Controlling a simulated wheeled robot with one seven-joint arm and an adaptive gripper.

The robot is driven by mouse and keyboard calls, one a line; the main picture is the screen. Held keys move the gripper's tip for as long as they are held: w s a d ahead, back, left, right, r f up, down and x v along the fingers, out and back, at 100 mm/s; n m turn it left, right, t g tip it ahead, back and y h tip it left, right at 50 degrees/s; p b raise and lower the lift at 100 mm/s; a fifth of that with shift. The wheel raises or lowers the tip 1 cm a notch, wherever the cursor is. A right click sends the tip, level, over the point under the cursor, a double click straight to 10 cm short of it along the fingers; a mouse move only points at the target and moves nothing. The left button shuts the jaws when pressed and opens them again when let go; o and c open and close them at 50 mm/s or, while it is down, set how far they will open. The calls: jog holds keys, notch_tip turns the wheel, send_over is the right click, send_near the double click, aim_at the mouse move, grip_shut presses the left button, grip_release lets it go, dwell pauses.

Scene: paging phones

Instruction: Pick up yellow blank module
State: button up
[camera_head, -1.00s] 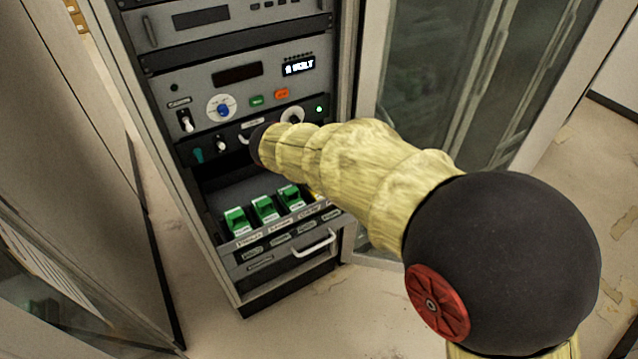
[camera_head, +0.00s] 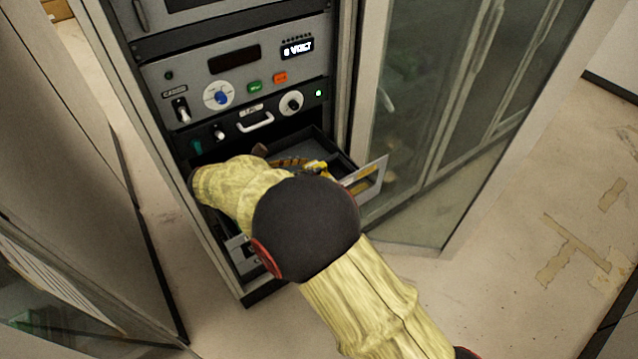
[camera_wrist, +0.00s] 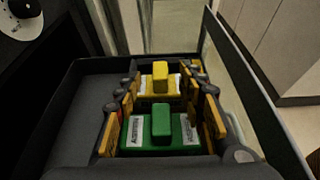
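The yellow blank module (camera_wrist: 160,84), with a raised yellow block and white labels, lies in a dark drawer in the wrist view. A green module (camera_wrist: 161,133) of like shape lies nearer the camera. My gripper (camera_wrist: 163,77) is open, its yellow-and-dark fingers on the left and right of both modules. The fingertips are close beside the yellow module; I cannot tell if they touch it. In the head view my gripper (camera_head: 303,165) shows as yellow-and-dark parts over the drawer, and my arm hides most of the modules.
The open drawer (camera_head: 335,150) sits low in an equipment rack (camera_head: 215,75). A drawer handle (camera_head: 257,123) and knobs are just above it. A light panel (camera_head: 372,178) rises at the drawer's right. A glass-fronted cabinet (camera_head: 430,120) stands to the right.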

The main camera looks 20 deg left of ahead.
jog(key=b+x, duration=0.1)
jog(key=x, duration=0.3)
jog(key=shift+w, duration=0.1)
jog(key=shift+c, duration=1.1)
jog(key=c, duration=0.8)
